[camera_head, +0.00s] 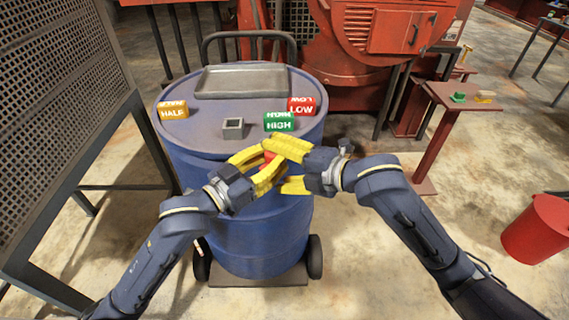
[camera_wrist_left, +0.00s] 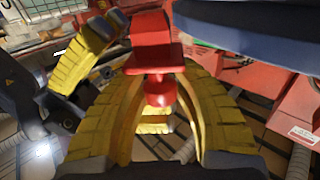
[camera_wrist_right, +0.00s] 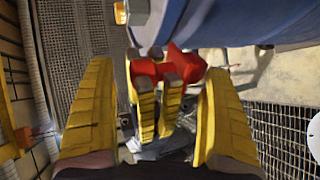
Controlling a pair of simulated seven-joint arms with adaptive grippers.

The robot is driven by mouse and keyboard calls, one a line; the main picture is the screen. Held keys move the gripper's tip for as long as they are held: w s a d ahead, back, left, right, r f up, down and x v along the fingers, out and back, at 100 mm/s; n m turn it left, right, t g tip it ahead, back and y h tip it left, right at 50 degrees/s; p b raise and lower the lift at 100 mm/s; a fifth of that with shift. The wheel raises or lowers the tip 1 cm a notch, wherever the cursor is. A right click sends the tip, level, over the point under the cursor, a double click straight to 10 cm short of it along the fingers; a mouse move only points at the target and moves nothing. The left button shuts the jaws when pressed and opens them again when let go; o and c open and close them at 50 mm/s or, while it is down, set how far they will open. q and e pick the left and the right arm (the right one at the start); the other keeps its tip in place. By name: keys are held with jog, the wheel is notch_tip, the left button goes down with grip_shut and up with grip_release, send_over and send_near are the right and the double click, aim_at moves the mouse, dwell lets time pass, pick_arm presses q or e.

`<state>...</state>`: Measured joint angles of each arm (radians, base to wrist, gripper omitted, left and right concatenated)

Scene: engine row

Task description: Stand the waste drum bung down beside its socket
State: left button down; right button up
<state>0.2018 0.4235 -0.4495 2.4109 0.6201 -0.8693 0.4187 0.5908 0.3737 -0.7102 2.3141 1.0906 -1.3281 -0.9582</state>
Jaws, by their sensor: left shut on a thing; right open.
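The red bung (camera_wrist_left: 155,62) is in my left gripper (camera_head: 271,157), whose yellow fingers are shut on it. In the left wrist view it has a blocky end, a flat flange and a rounded stem. In the head view, fingers mostly hide it (camera_head: 268,156). It is off the drum top, at the front edge of the blue drum (camera_head: 255,235). The grey square open socket (camera_head: 233,128) stands on the drum top behind it. My right gripper (camera_wrist_right: 157,110) is open, its fingers on either side of the left fingers and bung; contact is unclear.
On the drum top stand a yellow HALF block (camera_head: 173,111), a green HIGH block (camera_head: 279,122), a red LOW block (camera_head: 301,107) and a grey tray (camera_head: 243,81) at the back. Bare top lies left of the socket. A mesh panel (camera_head: 55,65) stands left; a red bucket (camera_head: 540,229) right.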

dwell(0.3)
jog(key=c, duration=1.3)
pick_arm(q)
jog(key=c, duration=1)
grip_release()
jog(key=shift+c, duration=0.2)
pick_arm(e)
jog(key=shift+c, duration=0.8)
